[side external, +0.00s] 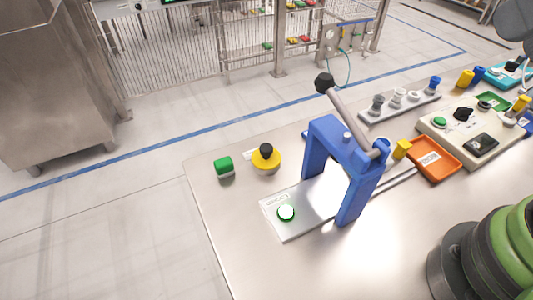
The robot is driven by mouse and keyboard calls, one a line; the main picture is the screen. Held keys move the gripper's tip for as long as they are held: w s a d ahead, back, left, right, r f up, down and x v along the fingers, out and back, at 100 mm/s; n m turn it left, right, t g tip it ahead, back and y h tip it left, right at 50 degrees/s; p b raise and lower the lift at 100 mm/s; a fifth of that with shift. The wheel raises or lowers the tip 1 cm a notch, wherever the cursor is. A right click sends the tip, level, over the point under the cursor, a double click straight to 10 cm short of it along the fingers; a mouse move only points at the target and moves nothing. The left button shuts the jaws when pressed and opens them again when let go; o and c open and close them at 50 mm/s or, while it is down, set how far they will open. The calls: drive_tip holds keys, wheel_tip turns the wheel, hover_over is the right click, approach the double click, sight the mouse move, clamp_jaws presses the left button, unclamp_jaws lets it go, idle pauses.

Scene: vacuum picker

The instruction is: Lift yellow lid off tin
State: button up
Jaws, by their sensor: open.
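My gripper is not in this view.
A green block (224,168) stands just left of the lid. A blue lever press (322,134) on a grey base with a green button stands to its right. An orange tray (447,172), a control box (440,134) and a rack of knobs (372,116) lie farther right. The front left tabletop is clear.

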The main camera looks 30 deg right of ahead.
drive_tip(key=w+a+f+g, duration=0.1)
drive_tip(key=w+a, duration=0.2)
drive_tip(key=w, duration=0.3)
drive_tip(key=w+a+f+n+g, duration=0.1)
drive_tip(key=w+a, duration=0.2)
drive_tip(key=w, duration=0.3)
drive_tip(key=w+a+f+n+g, duration=0.1)
drive_tip(key=w+a+f, duration=0.1)
drive_tip(key=w, duration=0.4)
drive_tip(key=shift+a+f, duration=0.1)
drive_tip(key=shift+a, duration=0.3)
drive_tip(key=w+a+f+n+g, duration=0.1)
drive_tip(key=w+a+f, duration=0.3)
drive_tip(key=a+f, duration=0.3)
drive_tip(key=m+g+h, duration=0.1)
drive_tip(key=g+h, duration=0.1)
hover_over(266, 147)
drive_tip(key=s, duration=0.1)
wheel_tip(266, 147, down, 12)
drive_tip(key=shift+r, duration=0.1)
drive_tip(key=shift+w+f, duration=0.15)
drive_tip(key=shift+f, duration=0.85)
drive_tip(key=shift+w+f, duration=0.2)
drive_tip(key=shift+f, duration=0.85)
drive_tip(key=shift+w+f, duration=0.15)
drive_tip(key=shift+f, duration=0.85)
drive_tip(key=c, duration=1)
drive_tip(key=shift+r, duration=0.1)
